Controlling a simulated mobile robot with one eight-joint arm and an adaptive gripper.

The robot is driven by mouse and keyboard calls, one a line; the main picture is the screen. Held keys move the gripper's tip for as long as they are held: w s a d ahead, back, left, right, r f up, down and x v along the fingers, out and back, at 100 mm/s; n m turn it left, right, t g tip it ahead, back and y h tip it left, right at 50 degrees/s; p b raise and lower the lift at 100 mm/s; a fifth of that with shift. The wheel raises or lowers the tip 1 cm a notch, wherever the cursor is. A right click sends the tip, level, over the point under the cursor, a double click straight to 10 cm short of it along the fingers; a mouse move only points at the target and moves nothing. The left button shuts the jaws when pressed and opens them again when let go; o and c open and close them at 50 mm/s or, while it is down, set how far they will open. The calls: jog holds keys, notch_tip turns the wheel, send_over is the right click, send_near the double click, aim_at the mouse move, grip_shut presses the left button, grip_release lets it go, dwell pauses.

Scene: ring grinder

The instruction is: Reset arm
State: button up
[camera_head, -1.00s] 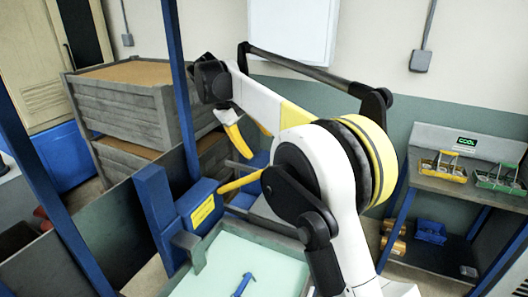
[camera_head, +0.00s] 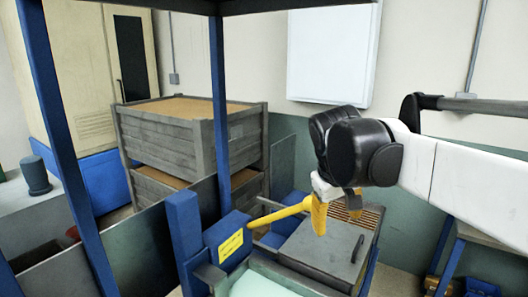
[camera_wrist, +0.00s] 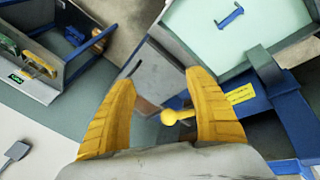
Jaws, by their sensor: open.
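My gripper (camera_head: 322,218) hangs from the arm in the head view, its yellow fingers pointing down. In the wrist view my gripper (camera_wrist: 163,80) shows its two yellow fingers wide apart, with nothing held. A yellow lever (camera_head: 280,216) sticks out from the blue machine (camera_head: 228,240), and its end overlaps the fingers in the head view. In the wrist view the lever's ball knob (camera_wrist: 168,117) appears between the fingers; I cannot tell whether it touches them.
A grey cabinet (camera_head: 318,255) stands behind the fingers. Stacked wooden crates (camera_head: 165,130) stand beyond a blue post (camera_head: 218,110). A pale green tray (camera_wrist: 210,45) holds a small blue part (camera_wrist: 231,17). A shelf unit (camera_wrist: 75,65) is at the wrist view's upper left.

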jog(key=s+d+f+m+t+y+b, duration=0.2)
jog(key=s+f+m+t+b, duration=0.1)
jog(key=s+f, duration=1.4)
jog(key=shift+s+d+m+b, duration=0.15)
jog(key=shift+s+m+b, duration=0.15)
jog(key=shift+s+b, duration=0.4)
jog(key=shift+w, duration=0.15)
